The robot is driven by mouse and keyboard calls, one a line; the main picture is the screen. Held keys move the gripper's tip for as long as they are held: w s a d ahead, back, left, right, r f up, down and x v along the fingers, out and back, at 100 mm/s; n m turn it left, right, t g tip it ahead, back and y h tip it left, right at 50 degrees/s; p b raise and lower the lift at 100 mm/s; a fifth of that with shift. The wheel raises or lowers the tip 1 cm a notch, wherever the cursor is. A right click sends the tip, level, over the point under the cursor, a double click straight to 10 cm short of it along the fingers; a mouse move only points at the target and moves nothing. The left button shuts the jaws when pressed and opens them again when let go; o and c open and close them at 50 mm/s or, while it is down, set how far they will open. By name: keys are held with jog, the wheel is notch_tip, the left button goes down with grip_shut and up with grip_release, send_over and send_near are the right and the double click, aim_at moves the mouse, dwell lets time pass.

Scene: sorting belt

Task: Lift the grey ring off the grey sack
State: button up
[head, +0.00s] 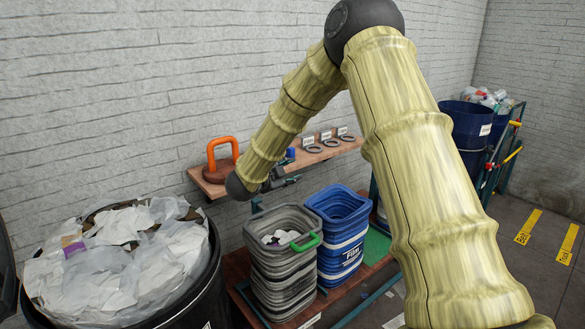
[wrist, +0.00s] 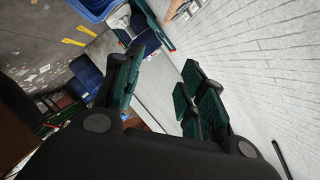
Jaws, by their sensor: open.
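The grey sack (head: 283,281) stands below the shelf in the head view, ribbed and open at the top, with pale scraps inside. A grey band runs round its mouth; I cannot tell whether this is a separate ring. A green handle (head: 306,242) shows at the right of the mouth. Grey rings (head: 331,142) lie on the shelf in front of small cards. My gripper (head: 283,178) is above the sack, near the shelf front, apart from the sack. In the wrist view my gripper (wrist: 158,98) is open with nothing between its fingers. The sack is not clearly visible there.
A blue sack marked Film (head: 341,240) stands close right of the grey one. A wooden shelf (head: 215,188) bears an orange-handled tool (head: 222,152) at its left end. A black drum of white waste (head: 200,285) stands left. Blue drums (head: 465,128) stand at the right.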

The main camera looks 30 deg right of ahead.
jog(key=shift+x, duration=1.25)
grip_shut()
jog(key=c, duration=0.9)
grip_release()
jog(key=o, duration=0.9)
jog(key=shift+a, duration=0.1)
jog(key=v, duration=1.2)
